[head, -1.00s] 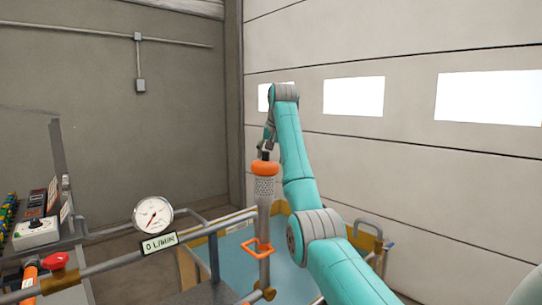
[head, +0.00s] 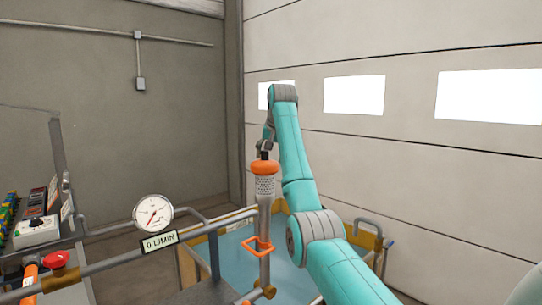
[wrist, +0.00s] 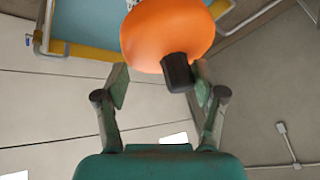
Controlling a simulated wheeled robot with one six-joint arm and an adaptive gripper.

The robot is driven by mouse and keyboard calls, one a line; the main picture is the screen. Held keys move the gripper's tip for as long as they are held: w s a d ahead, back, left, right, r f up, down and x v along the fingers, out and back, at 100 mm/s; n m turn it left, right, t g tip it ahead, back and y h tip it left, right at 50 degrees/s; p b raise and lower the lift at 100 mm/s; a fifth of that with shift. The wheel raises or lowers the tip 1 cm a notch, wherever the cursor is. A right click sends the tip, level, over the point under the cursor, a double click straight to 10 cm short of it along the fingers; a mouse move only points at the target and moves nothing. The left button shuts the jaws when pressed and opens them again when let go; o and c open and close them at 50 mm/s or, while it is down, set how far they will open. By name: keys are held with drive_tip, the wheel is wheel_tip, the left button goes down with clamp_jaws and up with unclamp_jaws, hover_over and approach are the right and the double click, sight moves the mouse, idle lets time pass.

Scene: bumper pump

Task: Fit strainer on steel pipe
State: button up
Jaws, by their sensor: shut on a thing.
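The strainer (head: 264,187) is a grey mesh cylinder with an orange cap and a dark knob on top. It is upright in the head view, in line with the top of the vertical steel pipe (head: 264,268); I cannot tell how far it is seated. My gripper (head: 266,143) is above the cap, shut on the strainer at its knob. In the wrist view, the orange cap (wrist: 165,32) and knob lie by the finger pads of my gripper (wrist: 160,80). The right pad is close to the knob; the left pad looks farther from it.
An orange square handle (head: 257,247) is on the pipe. A round gauge (head: 153,212) and a flow sign (head: 160,244) reading 0 L/MIN stand left. A blue, yellow-rimmed tank (head: 235,262) lies behind the pipe. A control panel (head: 37,232) is far left.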

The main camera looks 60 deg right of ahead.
drive_tip(key=shift+s+d+f, duration=0.1)
drive_tip(key=shift+s+f, duration=0.05)
drive_tip(key=shift+f, duration=0.1)
drive_tip(key=o, duration=1.8)
drive_tip(key=shift+s, duration=0.1)
drive_tip(key=shift+o, duration=0.2)
drive_tip(key=shift+r, duration=0.1)
drive_tip(key=shift+r, duration=0.15)
wheel_tip(320, 180, up, 8)
idle(0.4)
idle(0.4)
idle(0.3)
